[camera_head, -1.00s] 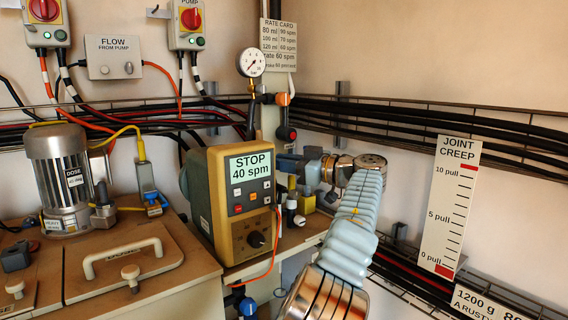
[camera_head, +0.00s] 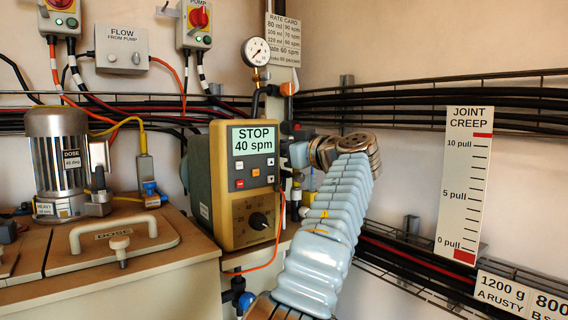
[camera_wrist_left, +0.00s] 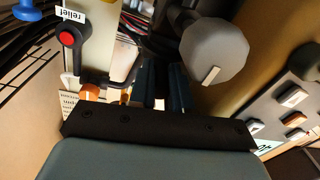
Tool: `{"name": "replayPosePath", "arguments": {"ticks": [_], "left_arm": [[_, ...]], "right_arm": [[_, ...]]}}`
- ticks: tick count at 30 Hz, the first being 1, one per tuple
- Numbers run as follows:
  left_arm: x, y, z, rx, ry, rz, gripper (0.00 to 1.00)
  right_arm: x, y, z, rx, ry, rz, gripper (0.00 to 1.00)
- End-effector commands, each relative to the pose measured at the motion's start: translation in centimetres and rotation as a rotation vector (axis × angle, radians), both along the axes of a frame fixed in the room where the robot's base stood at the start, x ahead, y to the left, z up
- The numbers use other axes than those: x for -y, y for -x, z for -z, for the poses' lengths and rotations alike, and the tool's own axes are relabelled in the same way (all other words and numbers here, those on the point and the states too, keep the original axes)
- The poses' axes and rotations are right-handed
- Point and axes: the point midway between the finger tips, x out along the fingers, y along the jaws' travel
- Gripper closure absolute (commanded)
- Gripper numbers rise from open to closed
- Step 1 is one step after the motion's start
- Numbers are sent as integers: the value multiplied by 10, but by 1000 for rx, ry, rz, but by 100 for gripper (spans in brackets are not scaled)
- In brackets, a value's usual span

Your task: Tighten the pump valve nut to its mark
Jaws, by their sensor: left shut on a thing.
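The dosing pump (camera_head: 244,185) is a tan and dark yellow box with a "STOP 40 spm" display. My left arm rises past its right side. The left gripper's pale body (camera_head: 298,154) is at the pump's right edge; the fingers are hidden there. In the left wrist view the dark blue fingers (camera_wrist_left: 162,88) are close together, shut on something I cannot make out. My right gripper is not in view.
A red relief knob (camera_wrist_left: 67,39) is left of the fingers, and the pump's button panel (camera_wrist_left: 285,110) is on the right. A pressure gauge (camera_head: 257,51) stands above the pump. A motor (camera_head: 60,160) is on the left bench. The joint creep scale (camera_head: 466,185) hangs right.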

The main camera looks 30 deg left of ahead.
Motion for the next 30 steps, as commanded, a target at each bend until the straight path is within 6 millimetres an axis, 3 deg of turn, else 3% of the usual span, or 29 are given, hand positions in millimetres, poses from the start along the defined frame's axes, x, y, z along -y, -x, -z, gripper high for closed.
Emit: {"name": "replayPosePath", "arguments": {"ticks": [8, 9, 14, 26, 30], "left_arm": [[1, -1, 1, -5, 1, 3, 100], [1, -1, 1, -5, 1, 3, 81], [1, 0, 1, -4, 2, 2, 57], [0, 1, 0, -2, 2, -2, 57], [0, -1, -4, -4, 2, -21, 57]], "right_arm": [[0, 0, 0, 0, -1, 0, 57], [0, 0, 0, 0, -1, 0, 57], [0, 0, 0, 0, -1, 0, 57], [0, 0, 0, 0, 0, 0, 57], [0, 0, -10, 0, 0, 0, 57]]}}
